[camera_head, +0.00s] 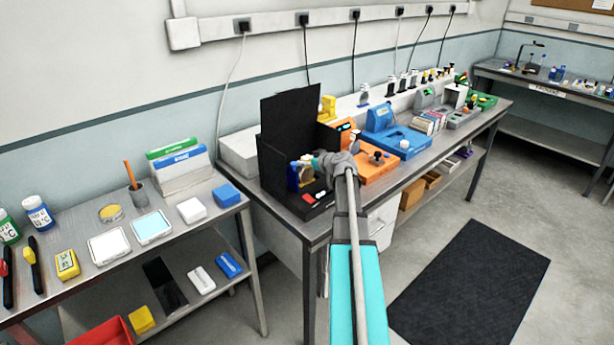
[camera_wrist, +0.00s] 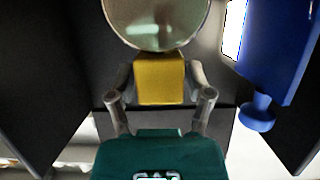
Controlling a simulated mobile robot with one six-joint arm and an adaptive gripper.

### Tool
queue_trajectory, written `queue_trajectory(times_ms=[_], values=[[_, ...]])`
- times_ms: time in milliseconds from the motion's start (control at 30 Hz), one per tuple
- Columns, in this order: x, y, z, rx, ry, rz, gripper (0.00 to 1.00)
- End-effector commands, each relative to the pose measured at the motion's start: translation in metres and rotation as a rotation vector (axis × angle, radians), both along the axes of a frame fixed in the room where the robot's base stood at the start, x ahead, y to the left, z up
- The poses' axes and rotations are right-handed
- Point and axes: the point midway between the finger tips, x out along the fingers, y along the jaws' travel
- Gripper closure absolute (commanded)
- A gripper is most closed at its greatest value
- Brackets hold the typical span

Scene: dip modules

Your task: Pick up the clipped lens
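The clipped lens shows in the wrist view as a round, glassy disc (camera_wrist: 155,22) in a thin rim, cut off at the top edge. A yellow clip block (camera_wrist: 160,80) sits at its lower rim. In the head view my gripper (camera_head: 322,165) reaches into the open black box (camera_head: 272,165) on the middle bench. The lens is too small and covered to make out clearly there.
A blue part with a round knob (camera_wrist: 275,50) stands close at right in the wrist view. Dark box walls flank both sides. An orange device (camera_head: 378,168) stands right of the box. The left bench (camera_head: 105,285) holds trays, bottles and small boxes.

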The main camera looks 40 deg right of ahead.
Motion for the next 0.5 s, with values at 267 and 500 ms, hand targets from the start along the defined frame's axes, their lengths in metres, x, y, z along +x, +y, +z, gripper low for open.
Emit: queue_trajectory(times_ms=[267,500], values=[[0.0,-0.0001,0.0,0.0,0.0,0.0,0.98],[0.0,-0.0001,0.0,0.0,0.0,0.0,1.0]])
